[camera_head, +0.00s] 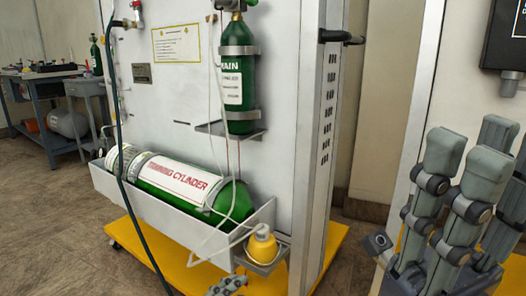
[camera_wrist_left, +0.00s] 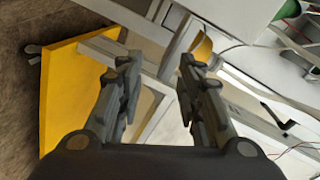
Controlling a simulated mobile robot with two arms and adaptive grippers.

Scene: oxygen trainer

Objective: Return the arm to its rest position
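My left gripper (camera_head: 228,286) shows only in part at the bottom edge of the head view, below and left of the yellow-topped unit (camera_head: 261,246). In the left wrist view its two fingers (camera_wrist_left: 158,75) stand apart with nothing between them.
A white trainer panel (camera_head: 180,95) on a yellow base (camera_head: 330,247) carries an upright green MAIN cylinder (camera_head: 238,75). A green training cylinder (camera_head: 188,185) lies in a white tray (camera_head: 165,217). A dark hose (camera_head: 119,130) hangs in front. A workbench (camera_head: 45,82) stands far left.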

